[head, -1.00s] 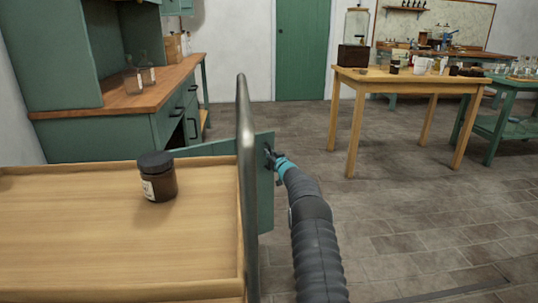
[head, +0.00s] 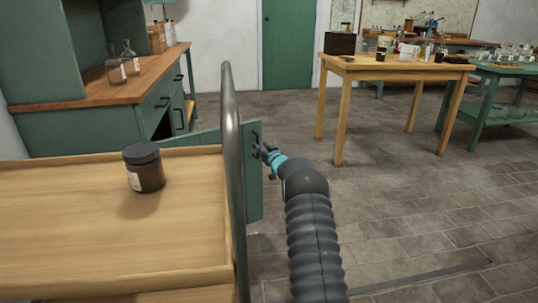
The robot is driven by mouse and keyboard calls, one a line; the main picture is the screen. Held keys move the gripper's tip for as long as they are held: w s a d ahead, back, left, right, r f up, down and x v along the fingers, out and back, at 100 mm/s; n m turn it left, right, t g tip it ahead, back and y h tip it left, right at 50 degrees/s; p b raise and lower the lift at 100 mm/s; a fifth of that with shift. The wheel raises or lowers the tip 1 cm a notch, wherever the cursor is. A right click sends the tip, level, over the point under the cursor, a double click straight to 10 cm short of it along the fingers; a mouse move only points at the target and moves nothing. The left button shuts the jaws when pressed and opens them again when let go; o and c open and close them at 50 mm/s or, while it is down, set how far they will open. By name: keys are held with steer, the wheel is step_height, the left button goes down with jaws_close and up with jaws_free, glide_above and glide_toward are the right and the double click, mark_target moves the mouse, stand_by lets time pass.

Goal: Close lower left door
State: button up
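An open green door (head: 253,190) stands out behind the wooden tray, with its top edge running left toward the green cabinet (head: 85,130). A dark handle (head: 256,137) is on its right face. My gripper (head: 262,153), with a teal band behind it, is at this handle, on the right side of the door. The fingers are small and dark against the door, and I cannot tell whether they are closed around the handle. The tray and metal bar hide the lower and left parts of the door. A dark opening (head: 163,126) shows in the cabinet's lower part.
A wooden tray (head: 60,235) with an upright metal bar (head: 232,150) fills the near left. A brown jar (head: 144,168) with a dark lid stands on it. Glass bottles (head: 130,57) stand on the cabinet top. A wooden table (head: 395,68) stands at the back right. Tiled floor at right is clear.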

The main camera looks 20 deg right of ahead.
steer(key=s, duration=0.7)
steer(key=shift+s+d, duration=0.15)
